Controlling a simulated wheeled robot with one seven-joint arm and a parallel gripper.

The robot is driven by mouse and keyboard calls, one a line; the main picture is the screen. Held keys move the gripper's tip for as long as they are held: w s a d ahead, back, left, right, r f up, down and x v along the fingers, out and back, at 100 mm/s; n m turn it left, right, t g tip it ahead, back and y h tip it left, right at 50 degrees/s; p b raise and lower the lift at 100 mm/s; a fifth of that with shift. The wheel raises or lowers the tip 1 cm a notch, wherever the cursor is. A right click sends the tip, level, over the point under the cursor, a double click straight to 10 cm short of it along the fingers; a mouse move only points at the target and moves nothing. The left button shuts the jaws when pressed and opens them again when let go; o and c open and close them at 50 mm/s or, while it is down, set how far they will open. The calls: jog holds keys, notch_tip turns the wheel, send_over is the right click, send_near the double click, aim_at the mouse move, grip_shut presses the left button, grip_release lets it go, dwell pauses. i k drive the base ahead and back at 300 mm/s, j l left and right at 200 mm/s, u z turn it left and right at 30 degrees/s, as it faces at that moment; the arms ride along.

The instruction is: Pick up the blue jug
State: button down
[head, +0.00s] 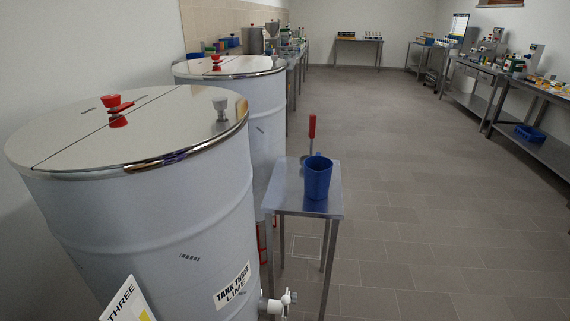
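The blue jug (317,178) stands upright on a small metal side table (287,193), near the table's right side.
A large tank (150,215) labelled "Tank Three Lime", with a valve (279,303) low at its right, stands left of the small table. A second tank (255,105) stands behind it. A red-handled tool (312,132) is behind the jug. Tiled floor (430,230) to the right is clear.

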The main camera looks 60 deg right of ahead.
aim_at(317, 174)
jog(key=z, duration=1.2)
